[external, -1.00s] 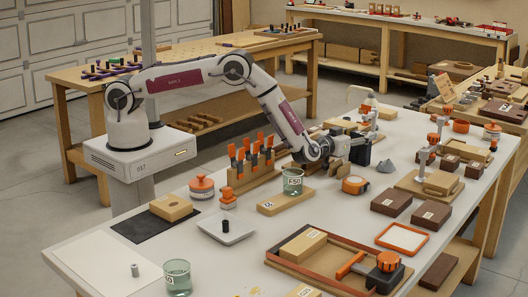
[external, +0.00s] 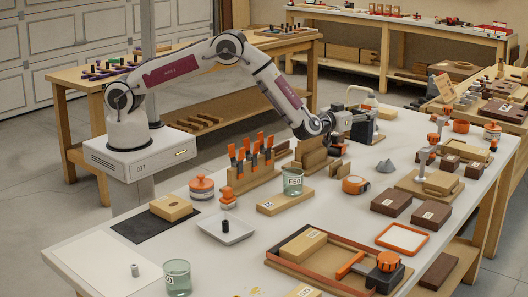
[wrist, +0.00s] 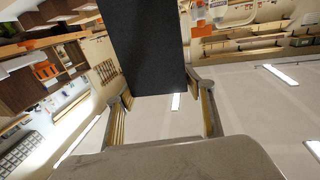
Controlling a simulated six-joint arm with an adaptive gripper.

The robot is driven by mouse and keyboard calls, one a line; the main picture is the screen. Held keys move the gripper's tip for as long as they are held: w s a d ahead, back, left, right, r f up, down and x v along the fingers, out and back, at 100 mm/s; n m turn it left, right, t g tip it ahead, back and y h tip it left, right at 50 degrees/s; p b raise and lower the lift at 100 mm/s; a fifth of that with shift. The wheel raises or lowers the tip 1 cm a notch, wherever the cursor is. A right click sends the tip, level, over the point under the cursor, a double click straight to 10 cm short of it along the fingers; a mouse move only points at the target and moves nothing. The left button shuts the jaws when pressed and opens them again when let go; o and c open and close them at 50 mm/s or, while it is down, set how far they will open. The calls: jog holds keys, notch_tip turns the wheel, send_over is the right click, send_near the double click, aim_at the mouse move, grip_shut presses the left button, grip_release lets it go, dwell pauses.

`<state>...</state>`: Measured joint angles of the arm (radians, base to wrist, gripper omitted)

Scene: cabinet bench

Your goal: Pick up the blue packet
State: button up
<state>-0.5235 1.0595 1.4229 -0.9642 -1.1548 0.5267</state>
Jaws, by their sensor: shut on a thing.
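My gripper (external: 360,120) is at the far side of the white bench, raised above the top. It is shut on a dark, nearly black block-shaped packet (external: 375,131), which I take for the blue packet; its blue hardly shows. In the wrist view the packet (wrist: 155,45) is a large dark slab between the two fingers (wrist: 165,92), running up out of the picture. The packet's far end is outside the wrist view, and my gripper partly covers it in the external view.
A wooden holder with slots (external: 312,155) stands just below my wrist. An orange tape measure (external: 355,185), a grey cone (external: 385,166) and a clamp on a wooden base (external: 430,185) stand nearby. A green glass (external: 293,181) is to the left. Orange-handled tools (external: 250,155) stand in a rack.

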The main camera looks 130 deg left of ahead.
jog(key=shift+r, duration=0.9)
jog(key=shift+w+d, duration=0.1)
